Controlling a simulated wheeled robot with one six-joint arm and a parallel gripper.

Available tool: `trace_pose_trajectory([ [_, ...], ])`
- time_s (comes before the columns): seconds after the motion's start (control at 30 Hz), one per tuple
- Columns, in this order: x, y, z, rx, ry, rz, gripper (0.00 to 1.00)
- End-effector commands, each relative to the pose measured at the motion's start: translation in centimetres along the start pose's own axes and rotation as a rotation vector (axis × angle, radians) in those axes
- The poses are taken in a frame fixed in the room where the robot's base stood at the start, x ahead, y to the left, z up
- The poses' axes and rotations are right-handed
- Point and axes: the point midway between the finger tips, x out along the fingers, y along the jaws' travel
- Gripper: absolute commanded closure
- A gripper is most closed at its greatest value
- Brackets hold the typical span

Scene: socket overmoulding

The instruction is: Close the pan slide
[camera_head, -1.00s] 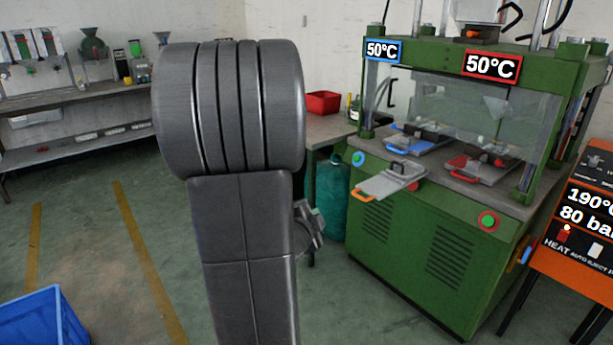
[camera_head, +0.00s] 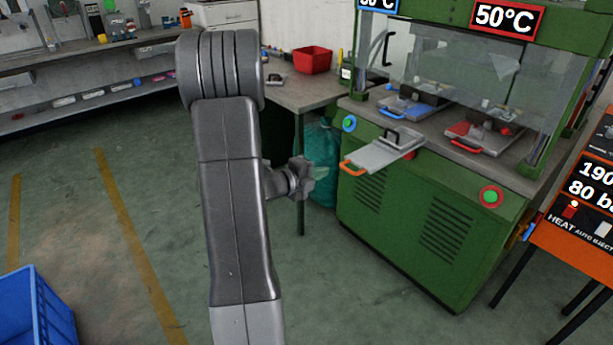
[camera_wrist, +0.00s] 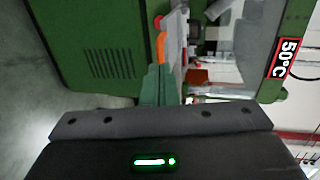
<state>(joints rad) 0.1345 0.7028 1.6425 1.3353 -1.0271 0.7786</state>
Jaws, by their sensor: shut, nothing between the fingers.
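The pan slide (camera_head: 384,153) is a grey tray with an orange handle (camera_head: 351,169). In the head view it sticks out from the front of the green press (camera_head: 400,225). The orange handle also shows in the wrist view (camera_wrist: 160,47), just beyond the tips of my gripper (camera_wrist: 156,86). The gripper's narrow fingers look shut and empty, and apart from the handle. In the head view my arm stands left of the press and the fingers cannot be made out.
Blue-handled (camera_head: 405,108) and red-handled (camera_head: 480,137) plates lie on the press bed. An orange control box (camera_head: 585,215) stands at right. A table with a red bin (camera_head: 312,61) is behind, with a teal bag (camera_head: 321,165) below. A blue crate (camera_head: 35,312) is at lower left.

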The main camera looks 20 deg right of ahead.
Motion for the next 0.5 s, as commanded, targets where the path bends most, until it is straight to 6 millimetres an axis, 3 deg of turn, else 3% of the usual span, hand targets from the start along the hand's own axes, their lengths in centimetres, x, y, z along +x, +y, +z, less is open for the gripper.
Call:
trace_pose_trajectory([
  [0.2,3.9,0.0,-0.1,-0.001,0.001,-0.001,1.00],
  [0.5,5.7,-0.1,0.0,-0.001,-0.002,-0.001,1.00],
])
